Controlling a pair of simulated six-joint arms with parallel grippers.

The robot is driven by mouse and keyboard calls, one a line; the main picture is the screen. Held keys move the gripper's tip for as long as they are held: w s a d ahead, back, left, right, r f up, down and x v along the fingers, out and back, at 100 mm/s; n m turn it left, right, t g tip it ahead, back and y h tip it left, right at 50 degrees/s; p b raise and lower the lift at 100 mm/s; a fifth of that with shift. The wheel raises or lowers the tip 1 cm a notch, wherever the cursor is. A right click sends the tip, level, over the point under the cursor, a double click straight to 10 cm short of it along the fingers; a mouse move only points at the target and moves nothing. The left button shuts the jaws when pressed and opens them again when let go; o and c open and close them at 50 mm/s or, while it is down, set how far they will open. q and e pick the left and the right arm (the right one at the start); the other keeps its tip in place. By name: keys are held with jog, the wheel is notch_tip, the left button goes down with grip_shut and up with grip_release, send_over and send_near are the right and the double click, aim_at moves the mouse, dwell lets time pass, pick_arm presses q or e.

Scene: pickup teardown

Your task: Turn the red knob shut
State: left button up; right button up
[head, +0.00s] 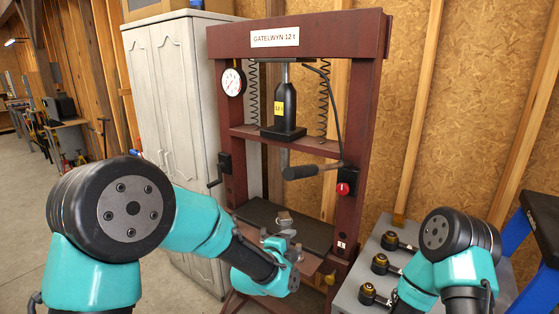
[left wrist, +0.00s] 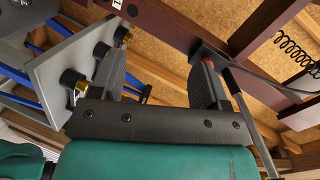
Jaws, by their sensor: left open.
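The red knob (head: 343,189) sits on a black block on the right upright of the dark red press (head: 362,120). My left gripper (head: 286,244) is open and empty, low in front of the press bed, below and left of the knob and apart from it. In the left wrist view the open fingers (left wrist: 160,65) are spread wide. Part of the red knob (left wrist: 208,56) shows there behind the right finger, which hides much of it. The knob's turned position is too small to tell. My right arm is at lower right; its gripper is out of view.
A bottle jack (head: 285,105) stands on the crossbeam. A grey panel (head: 347,284) with several black and brass fittings is at lower right. A white cabinet (head: 172,110) stands left.

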pick_arm(q)
jog(key=s+a+f+n+g+y, duration=0.1)
jog(key=s+a+f+n+g, duration=0.2)
jog(key=a+f, duration=0.4)
jog(key=s+a+f+n+g+y, duration=0.1)
jog(key=s+a+f+n+y, duration=0.25)
jog(key=f, duration=0.55)
jog(key=s+a+f+n+g+h, duration=0.1)
jog(key=s+a+f+n+g, duration=0.15)
jog(key=a+f+n, duration=0.4)
jog(key=s+a+f+n+g, duration=0.2)
jog(key=s+a+f+n, duration=0.3)
jog(key=s, duration=0.4)
jog(key=s+a+f+n+g, duration=0.3)
jog(key=s+a+f+n, duration=0.1)
jog(key=s+f, duration=0.3)
jog(key=shift+s+a+n+y, duration=0.45)
jog(key=shift+s+n, duration=0.35)
jog(key=shift+s, duration=0.2)
